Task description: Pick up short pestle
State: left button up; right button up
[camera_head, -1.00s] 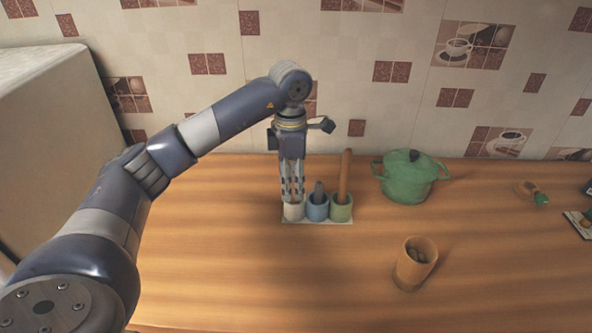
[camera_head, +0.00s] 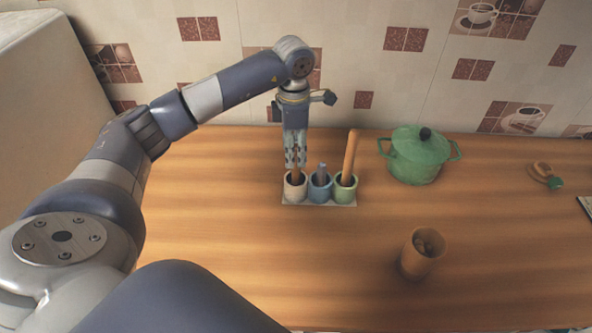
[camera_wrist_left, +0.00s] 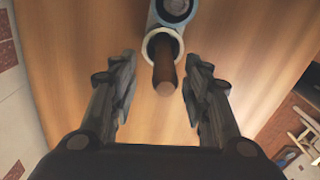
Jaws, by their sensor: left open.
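Three small cups stand in a row on a pale base plate (camera_head: 320,203): white (camera_head: 295,189), blue (camera_head: 320,190) and green (camera_head: 345,190). A brown pestle (camera_head: 297,176) stands in the white cup, a short grey one (camera_head: 322,174) in the blue cup, and a long wooden one (camera_head: 350,156) in the green cup. My left gripper (camera_head: 295,163) is open, pointing down above the white cup. In the left wrist view the brown pestle (camera_wrist_left: 164,74) shows between the open fingers (camera_wrist_left: 158,60), with gaps on both sides. My right gripper is not in view.
A green lidded pot (camera_head: 416,158) stands right of the cups. A wooden cup (camera_head: 422,255) with contents stands at the front right. A small brown and green item (camera_head: 545,175) lies at the far right. The tiled wall (camera_head: 400,75) closes the back. The front-left counter is clear.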

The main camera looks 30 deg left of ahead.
aim_at(296, 167)
pick_arm(q)
jog(key=f+p, duration=0.2)
jog(key=f, duration=0.1)
jog(key=f+p, duration=0.1)
jog(key=f, duration=0.1)
jog(key=shift+s+d, duration=0.15)
jog(key=shift+d, duration=0.15)
jog(key=shift+f, duration=0.55)
grip_shut()
